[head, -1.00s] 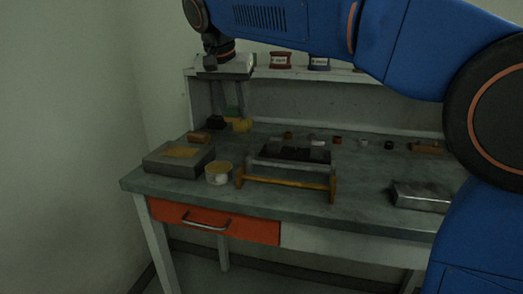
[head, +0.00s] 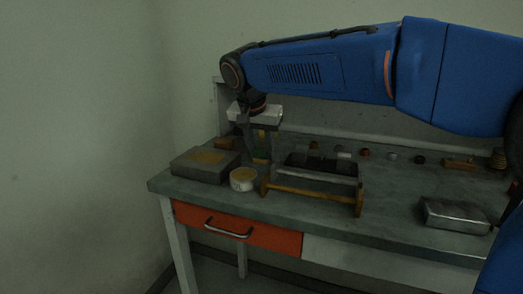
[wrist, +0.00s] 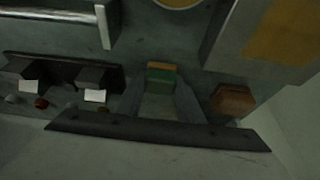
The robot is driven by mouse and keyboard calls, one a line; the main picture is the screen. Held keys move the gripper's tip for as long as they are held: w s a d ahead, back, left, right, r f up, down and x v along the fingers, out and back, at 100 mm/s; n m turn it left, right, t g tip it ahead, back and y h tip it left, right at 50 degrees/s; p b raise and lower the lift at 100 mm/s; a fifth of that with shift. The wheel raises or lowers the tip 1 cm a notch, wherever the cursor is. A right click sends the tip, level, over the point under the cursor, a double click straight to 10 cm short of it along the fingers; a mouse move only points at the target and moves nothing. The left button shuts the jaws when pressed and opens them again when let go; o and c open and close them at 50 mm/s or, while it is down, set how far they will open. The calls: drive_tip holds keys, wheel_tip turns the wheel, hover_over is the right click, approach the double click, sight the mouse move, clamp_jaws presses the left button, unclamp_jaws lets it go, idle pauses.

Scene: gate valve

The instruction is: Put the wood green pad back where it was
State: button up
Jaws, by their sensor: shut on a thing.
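The wood green pad (wrist: 162,78) shows in the wrist view as a small green block with a wood-coloured strip along one edge. My gripper (wrist: 162,108) is shut on it, with a finger on either side. In the head view my gripper (head: 260,146) points down at the back left of the bench, and the pad (head: 261,157) shows small and dark at the fingertips. It is low over the bench top; I cannot tell whether it touches.
A grey box (head: 197,172) with a yellow-brown top stands left of the pad. A round tin (head: 243,180) and a yellow-barred frame (head: 312,195) stand in front. A dark holder (head: 310,160) is right. A brown wooden piece (wrist: 233,100) lies close by. A metal box (head: 455,214) stands far right.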

drive_tip(key=shift+f, duration=0.1)
drive_tip(key=o, duration=1)
drive_tip(key=v, duration=1.2)
drive_tip(key=shift+w, duration=0.1)
